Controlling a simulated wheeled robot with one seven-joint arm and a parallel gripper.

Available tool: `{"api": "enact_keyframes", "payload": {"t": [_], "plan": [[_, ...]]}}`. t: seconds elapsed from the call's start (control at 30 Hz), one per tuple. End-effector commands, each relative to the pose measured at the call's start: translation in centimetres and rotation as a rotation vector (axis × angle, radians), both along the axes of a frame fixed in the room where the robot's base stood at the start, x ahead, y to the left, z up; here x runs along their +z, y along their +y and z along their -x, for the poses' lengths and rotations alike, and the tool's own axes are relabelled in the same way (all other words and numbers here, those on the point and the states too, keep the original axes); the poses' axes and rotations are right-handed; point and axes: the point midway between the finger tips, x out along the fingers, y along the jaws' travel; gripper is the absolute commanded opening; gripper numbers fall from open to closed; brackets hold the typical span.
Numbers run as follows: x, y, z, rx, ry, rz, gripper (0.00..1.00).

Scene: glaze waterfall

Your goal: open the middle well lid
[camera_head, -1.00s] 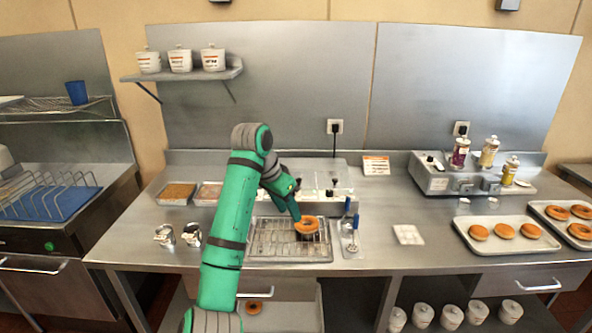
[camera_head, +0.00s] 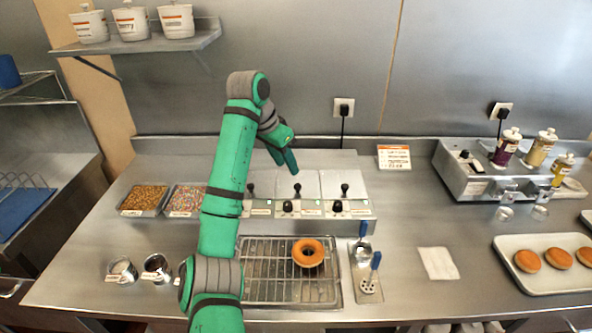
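The glaze warmer on the counter has flat metal lids side by side, each with a black knob. The middle well lid (camera_head: 309,184) lies closed, its small black knob (camera_head: 297,189) upright near its front. My gripper (camera_head: 293,171) points down just above and behind that knob, apart from it as far as I can see. Its fingers overlap in this view, so their opening is unclear, and I see nothing held. The right lid (camera_head: 335,180) is closed too. The left lid is partly hidden by my arm.
A glazed-looking donut (camera_head: 308,243) lies on the wire rack (camera_head: 270,285) in front of the warmer. Ladles (camera_head: 363,245) stand beside the rack. Topping trays (camera_head: 145,198) sit left, a dispenser (camera_head: 465,180) right. The counter between warmer and dispenser is mostly clear.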

Motion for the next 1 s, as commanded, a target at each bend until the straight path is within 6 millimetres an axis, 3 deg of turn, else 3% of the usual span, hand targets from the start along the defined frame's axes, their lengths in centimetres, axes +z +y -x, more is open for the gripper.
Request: {"api": "enact_keyframes", "payload": {"t": [0.23,0.7,1.0], "plan": [[-1.4,-0.4,-0.4,0.001,0.002,0.0,0.38],[-8.5,-2.5,-2.5,0.0,0.001,0.0,0.38],[-10.0,-3.1,-2.9,-0.002,0.0,0.0,0.38]]}}
